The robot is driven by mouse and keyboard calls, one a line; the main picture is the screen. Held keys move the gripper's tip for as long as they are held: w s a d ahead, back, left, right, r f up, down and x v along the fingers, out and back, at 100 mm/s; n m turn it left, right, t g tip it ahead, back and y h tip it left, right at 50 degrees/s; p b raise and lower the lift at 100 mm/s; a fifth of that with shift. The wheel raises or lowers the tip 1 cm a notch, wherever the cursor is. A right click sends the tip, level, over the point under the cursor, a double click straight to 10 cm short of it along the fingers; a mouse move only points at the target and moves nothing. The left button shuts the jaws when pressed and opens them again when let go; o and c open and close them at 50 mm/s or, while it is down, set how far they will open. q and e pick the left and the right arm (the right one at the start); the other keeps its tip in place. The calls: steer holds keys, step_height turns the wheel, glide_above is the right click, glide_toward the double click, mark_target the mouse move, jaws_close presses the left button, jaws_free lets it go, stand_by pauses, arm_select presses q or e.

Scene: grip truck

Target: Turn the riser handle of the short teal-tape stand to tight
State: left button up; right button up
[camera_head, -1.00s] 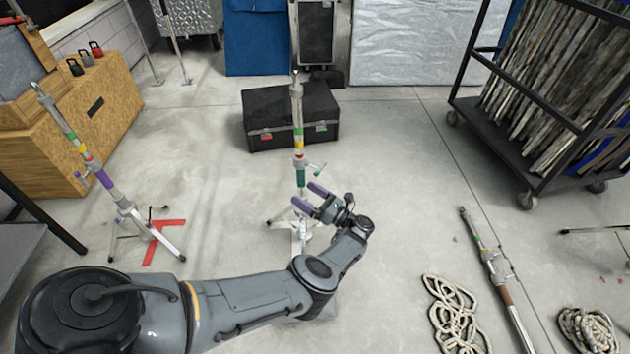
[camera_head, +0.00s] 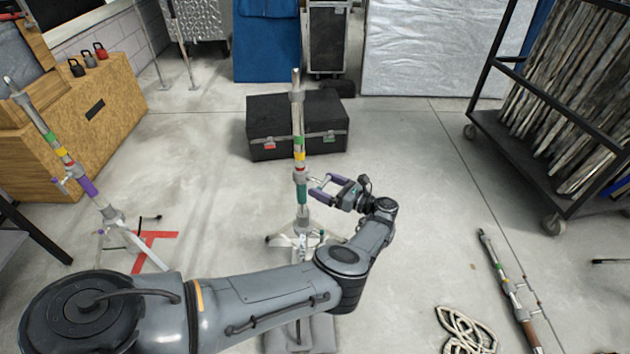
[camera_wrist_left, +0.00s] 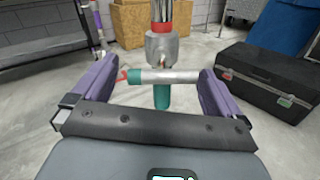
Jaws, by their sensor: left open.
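The teal-tape stand (camera_head: 299,130) stands upright mid-floor, with green, yellow and red bands above a teal section (camera_head: 302,192). My left gripper (camera_head: 317,186) is at its right side, level with the collar just above the teal. The fingers are apart, one near each end of the bar; contact is not clear. My right gripper is not in view.
A black case (camera_head: 270,145) sits behind the stand. A purple-tape stand (camera_head: 85,185) leans at left by a wooden box (camera_head: 90,125). A wheeled rack (camera_head: 520,160) is at right. A pole (camera_head: 505,285) and rope (camera_head: 465,330) lie on the floor; floor between is clear.

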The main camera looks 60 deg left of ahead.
mark_target(321, 183)
arm_select(q)
steer(key=x, duration=0.2)
steer(key=shift+w+a, duration=0.1)
steer(key=shift+a, duration=0.6)
steer(key=shift+s+a, duration=0.2)
steer(key=shift+s, duration=0.35)
steer(key=shift+a, duration=0.1)
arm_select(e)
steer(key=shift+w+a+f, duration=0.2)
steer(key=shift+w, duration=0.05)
arm_select(q)
steer(key=shift+w, duration=0.1)
steer(key=c, duration=1)
